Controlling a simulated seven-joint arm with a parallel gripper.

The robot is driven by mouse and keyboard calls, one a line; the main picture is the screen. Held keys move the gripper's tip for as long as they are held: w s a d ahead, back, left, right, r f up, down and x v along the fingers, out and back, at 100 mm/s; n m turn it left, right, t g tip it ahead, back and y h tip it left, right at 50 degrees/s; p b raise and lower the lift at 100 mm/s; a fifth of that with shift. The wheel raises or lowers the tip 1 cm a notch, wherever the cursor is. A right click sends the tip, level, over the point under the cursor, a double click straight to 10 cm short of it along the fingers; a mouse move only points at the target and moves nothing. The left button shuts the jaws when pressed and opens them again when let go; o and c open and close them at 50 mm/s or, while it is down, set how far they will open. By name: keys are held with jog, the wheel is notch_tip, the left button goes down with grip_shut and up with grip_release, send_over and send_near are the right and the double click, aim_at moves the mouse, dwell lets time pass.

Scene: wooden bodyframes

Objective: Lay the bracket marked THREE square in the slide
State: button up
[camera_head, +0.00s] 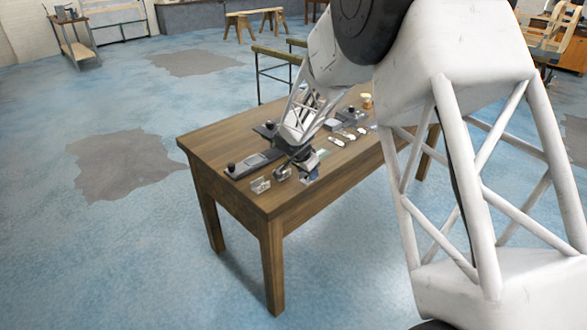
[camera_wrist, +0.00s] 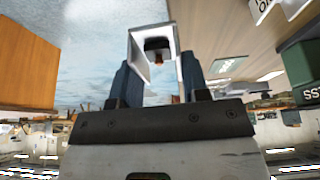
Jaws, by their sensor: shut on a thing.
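My gripper (camera_head: 305,167) is low over the near part of the wooden table. In the wrist view my gripper (camera_wrist: 157,80) is shut on a pale metal bracket (camera_wrist: 139,57), which shows as an angled, open shape between the dark fingers. In the head view the held bracket (camera_head: 309,179) is small and partly hidden. No THREE mark can be read on it. A dark slide plate (camera_head: 240,171) with a black knob and a grey block lies left of my gripper. Two other small metal brackets, one at the front edge (camera_head: 260,184) and one nearer my gripper (camera_head: 281,174), stand on the table.
The wooden table (camera_head: 225,143) also carries several small pale pieces (camera_head: 348,134), dark fixtures (camera_head: 347,117) and an amber item (camera_head: 367,101) to the right and behind. My arm covers part of the tabletop. Bare wood lies at the front left corner.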

jog(key=w+a+r, duration=0.1)
jog(key=a+r, duration=0.1)
jog(key=a, duration=1.3)
jog(key=shift+a, duration=0.35)
jog(key=shift+r, duration=0.15)
jog(key=shift+w, duration=0.1)
jog(key=shift+w+a+f, duration=0.25)
jog(key=shift+w+a, duration=0.65)
jog(key=shift+w, duration=1.55)
jog(key=shift+w+a+f, duration=0.25)
jog(key=shift+w+a, duration=0.7)
jog(key=shift+w, duration=1.55)
jog(key=shift+w+a+f, duration=0.25)
jog(key=shift+w+a, duration=0.65)
jog(key=shift+w, duration=1.55)
jog(key=shift+f, duration=1.75)
jog(key=shift+f, duration=0.2)
jog(key=o, duration=1)
jog(key=shift+r, duration=0.2)
